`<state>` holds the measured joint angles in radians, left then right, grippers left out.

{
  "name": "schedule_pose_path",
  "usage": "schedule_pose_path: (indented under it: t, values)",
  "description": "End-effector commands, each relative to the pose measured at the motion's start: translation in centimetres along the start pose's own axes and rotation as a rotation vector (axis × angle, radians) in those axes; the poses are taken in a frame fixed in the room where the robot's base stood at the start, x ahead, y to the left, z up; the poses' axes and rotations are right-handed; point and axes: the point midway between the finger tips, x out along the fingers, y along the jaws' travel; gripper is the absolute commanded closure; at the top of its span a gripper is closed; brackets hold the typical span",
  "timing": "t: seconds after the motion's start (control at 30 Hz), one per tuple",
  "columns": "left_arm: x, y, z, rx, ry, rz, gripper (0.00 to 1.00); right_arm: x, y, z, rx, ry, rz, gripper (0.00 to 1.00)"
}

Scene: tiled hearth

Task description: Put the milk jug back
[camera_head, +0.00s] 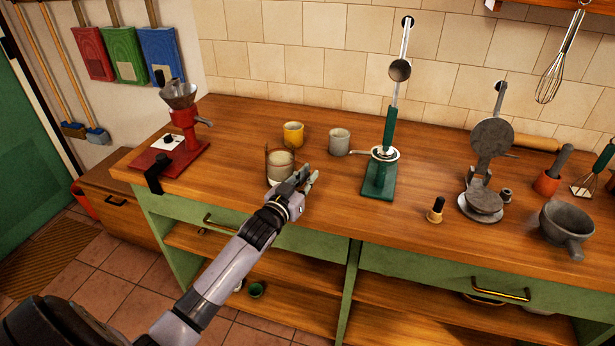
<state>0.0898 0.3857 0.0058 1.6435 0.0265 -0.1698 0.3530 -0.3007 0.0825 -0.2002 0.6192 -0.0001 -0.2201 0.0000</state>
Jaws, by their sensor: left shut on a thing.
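The milk jug (280,166), a small pale vessel with a brownish, see-through upper part, is upright at the front of the wooden worktop. My left gripper (306,178) reaches in from the front and is shut on the jug's right side. The fingers hide the jug's lower right, and I cannot tell whether its base touches the worktop. My right gripper is not in view.
Behind the jug stand a yellow mug (293,134) and a grey mug (339,141). A red grinder (184,132) is to the left. A green-based lever stand (379,180) and a grey iron press (481,200) are to the right. Worktop (235,130) is clear between grinder and mugs.

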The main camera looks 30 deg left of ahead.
Motion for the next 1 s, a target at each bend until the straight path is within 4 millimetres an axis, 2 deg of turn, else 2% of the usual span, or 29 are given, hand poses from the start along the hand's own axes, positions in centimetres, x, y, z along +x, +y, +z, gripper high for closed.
schedule_pose_path:
  t: [0.17, 0.2, 0.47, 0.83, 1.0]
  values:
    - [0.0, 0.0, 0.1, 0.002, 0.005, 0.0, 1.0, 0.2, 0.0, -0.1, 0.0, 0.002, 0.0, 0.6]
    - [0.0, 0.0, 0.2, 0.0, 0.0, 0.0, 0.87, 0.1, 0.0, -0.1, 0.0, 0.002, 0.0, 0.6]
    - [0.0, 0.0, 0.2, 0.0, 0.0, 0.0, 0.7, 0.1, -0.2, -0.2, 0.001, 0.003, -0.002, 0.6]
    - [0.0, 0.0, -0.3, 0.0, 0.001, 0.0, 0.69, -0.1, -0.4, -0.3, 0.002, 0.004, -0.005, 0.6]
    - [-2.2, 0.0, 0.1, 0.0, -0.002, 0.0, 0.69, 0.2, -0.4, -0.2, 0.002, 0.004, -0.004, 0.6]
